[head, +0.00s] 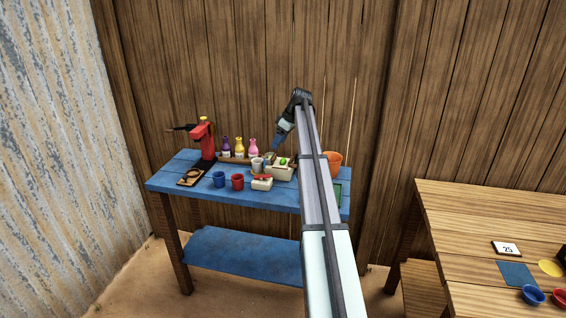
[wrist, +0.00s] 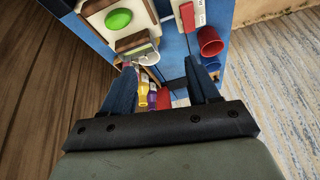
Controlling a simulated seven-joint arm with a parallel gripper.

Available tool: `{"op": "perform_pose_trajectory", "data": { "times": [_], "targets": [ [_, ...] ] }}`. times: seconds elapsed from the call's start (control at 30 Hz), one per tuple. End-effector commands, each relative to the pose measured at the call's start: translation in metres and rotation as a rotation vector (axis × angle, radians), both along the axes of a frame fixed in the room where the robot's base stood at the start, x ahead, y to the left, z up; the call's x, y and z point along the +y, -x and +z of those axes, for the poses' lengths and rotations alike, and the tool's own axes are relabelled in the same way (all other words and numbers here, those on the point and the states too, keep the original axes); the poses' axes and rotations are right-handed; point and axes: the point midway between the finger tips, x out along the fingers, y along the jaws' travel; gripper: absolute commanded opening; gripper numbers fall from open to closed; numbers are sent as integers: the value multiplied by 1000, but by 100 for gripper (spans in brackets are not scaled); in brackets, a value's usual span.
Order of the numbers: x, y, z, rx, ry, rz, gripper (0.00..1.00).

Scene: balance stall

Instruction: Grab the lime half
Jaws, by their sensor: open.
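The lime half (wrist: 118,19) is a bright green dome on a pale block near the top left of the wrist view. In the head view the lime half (head: 283,161) is a small green spot on a cream box at the back of the blue table. My gripper (wrist: 162,68) is open and empty, its two blue fingers apart and pointing down. The lime half lies outside the fingers, past the left one in the wrist view. In the head view my gripper (head: 275,145) is above the table, close to the lime's box.
Red juicer-like machine (head: 200,140), several coloured bottles (head: 239,149), a blue cup (head: 219,179), a red cup (head: 237,181), a white box with red top (head: 262,182) and an orange pot (head: 332,162) crowd the blue table (head: 270,199). A wooden wall stands behind.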

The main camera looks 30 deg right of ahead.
Motion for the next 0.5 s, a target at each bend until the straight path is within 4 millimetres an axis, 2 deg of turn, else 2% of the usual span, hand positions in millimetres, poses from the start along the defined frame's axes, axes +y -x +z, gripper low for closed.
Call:
{"op": "perform_pose_trajectory", "data": {
  "times": [0.03, 0.1, 0.2, 0.37, 0.5],
  "targets": [
    [-24, 5, 8, 0, 16, -26, 60],
    [-45, 12, 14, 3, 34, -51, 60],
    [-63, 18, 20, 5, 49, -72, 60],
    [-69, 20, 17, 7, 57, -81, 60],
    [-66, 15, 4, 8, 56, -80, 60]
  ]
}}
